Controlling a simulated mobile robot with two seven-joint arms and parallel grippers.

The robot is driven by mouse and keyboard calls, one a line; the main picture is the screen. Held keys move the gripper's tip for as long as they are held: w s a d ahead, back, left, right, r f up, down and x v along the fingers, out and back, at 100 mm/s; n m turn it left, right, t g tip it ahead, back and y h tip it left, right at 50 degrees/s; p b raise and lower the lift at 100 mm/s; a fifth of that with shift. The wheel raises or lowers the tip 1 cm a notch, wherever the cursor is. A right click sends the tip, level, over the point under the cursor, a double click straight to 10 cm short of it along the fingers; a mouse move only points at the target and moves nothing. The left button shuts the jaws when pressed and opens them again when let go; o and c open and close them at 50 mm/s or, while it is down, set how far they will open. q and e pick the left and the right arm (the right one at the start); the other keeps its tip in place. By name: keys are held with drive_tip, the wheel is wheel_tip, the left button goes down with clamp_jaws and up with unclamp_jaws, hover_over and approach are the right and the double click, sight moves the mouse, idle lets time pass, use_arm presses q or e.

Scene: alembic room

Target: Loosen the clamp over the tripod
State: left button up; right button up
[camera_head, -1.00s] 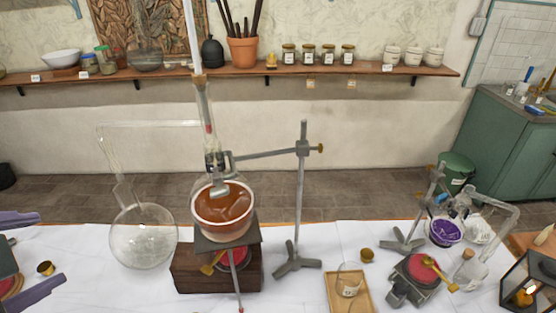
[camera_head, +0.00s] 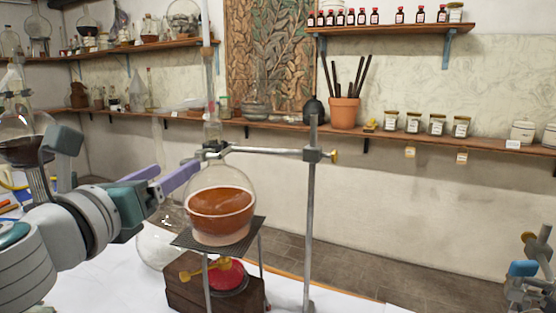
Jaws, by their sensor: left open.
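A round flask (camera_head: 220,203) with orange-brown liquid stands on the wire-gauze top of the tripod (camera_head: 187,239). The clamp (camera_head: 215,150) is around the flask's neck. Its rod runs right to a boss with a brass knob (camera_head: 334,156) on the upright stand rod (camera_head: 311,215). My left gripper (camera_head: 178,169) is open, with purple fingers just left of the clamp and the flask's neck. One fingertip appears close to the clamp; I cannot tell whether it touches. My right gripper is not in view.
A red burner (camera_head: 227,277) with a brass knob sits on a wooden block (camera_head: 186,290) under the tripod. A clear glass flask (camera_head: 155,247) stands behind my left arm. Another stand apparatus (camera_head: 530,270) is at the lower right. Shelves line the wall behind.

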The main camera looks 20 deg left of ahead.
sight(187, 161)
use_arm(q)
drive_tip(key=w, duration=0.4)
drive_tip(key=w+a, duration=0.1)
drive_tip(key=w, duration=0.1)
clamp_jaws()
idle(0.6)
